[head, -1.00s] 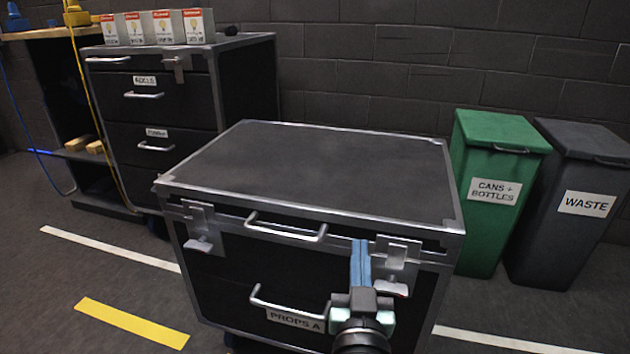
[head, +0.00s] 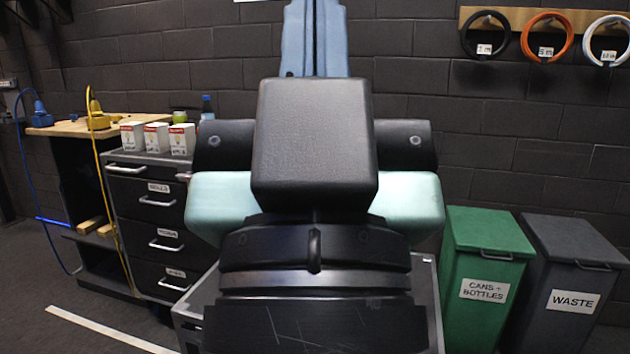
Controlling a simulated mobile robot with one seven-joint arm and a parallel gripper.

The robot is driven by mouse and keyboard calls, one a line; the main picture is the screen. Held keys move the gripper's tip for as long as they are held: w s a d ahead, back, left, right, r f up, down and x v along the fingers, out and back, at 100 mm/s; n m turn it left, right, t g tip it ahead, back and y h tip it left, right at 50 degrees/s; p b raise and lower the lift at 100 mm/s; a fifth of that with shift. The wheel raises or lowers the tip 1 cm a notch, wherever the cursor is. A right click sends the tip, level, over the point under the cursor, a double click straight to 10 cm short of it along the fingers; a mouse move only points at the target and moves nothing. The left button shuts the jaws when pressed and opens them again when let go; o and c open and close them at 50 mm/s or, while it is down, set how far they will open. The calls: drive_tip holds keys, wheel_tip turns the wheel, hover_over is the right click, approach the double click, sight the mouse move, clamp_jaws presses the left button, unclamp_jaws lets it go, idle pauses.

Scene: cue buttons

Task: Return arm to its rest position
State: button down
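My gripper (head: 314,38) is raised close in front of the head camera and points straight up. Its pale blue fingers lie side by side with no clear gap, and I see nothing held between them. Their tips are at or beyond the top edge of the picture. The black and mint-green gripper body fills the middle of the view. The black road case with metal edges (head: 432,300) stands behind and below my arm.
A black drawer cabinet (head: 130,225) with several small boxes stands left, beside a workbench (head: 75,128). A green bin (head: 485,235) and a grey waste bin (head: 575,240) stand right. Coiled cables (head: 548,57) hang on the wall. Floor is open at lower left.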

wheel_tip(320, 180, up, 28)
drive_tip(key=p, duration=2.6)
drive_tip(key=shift+r, duration=0.25)
